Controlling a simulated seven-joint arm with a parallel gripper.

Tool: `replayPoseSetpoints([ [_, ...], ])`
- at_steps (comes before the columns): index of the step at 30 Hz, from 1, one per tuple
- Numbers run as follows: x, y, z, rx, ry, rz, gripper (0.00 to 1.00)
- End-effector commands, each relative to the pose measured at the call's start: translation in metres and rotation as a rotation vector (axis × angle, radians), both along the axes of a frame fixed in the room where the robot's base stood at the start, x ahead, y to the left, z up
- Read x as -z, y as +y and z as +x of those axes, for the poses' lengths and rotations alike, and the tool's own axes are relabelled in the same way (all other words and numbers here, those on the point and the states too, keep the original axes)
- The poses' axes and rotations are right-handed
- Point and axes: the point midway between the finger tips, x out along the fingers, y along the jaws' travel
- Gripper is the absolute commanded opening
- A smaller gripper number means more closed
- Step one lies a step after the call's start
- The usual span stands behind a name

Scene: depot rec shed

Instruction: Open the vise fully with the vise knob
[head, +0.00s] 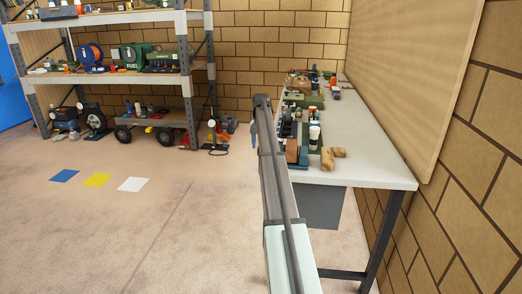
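A small blue body with a tan wooden block against it (292,152) sits on the near left part of the workbench (352,168). It may be the vise, but it is too small to be sure, and my arm covers its left side. I cannot make out a vise knob or how far any jaws stand apart. My arm reaches forward from the bottom of the head view along the bench's left edge. No gripper fingers can be made out at its far end.
Loose wooden pieces (333,156), a white bottle (314,133), a green box (303,101) and other clutter crowd the bench's left side. A loaded shelf rack (150,77) and a cart (150,122) stand back left. Floor at left is open.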

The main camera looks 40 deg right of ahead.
Motion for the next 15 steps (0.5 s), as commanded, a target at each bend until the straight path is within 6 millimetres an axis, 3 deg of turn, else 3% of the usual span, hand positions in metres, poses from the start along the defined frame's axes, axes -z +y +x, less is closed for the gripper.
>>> replayPoseSetpoints([
  [6, 0.023, 0.000, 0.000, 0.000, 0.001, 0.001, 0.58],
  [15, 0.031, 0.000, 0.000, 0.000, 0.000, 0.000, 0.58],
])
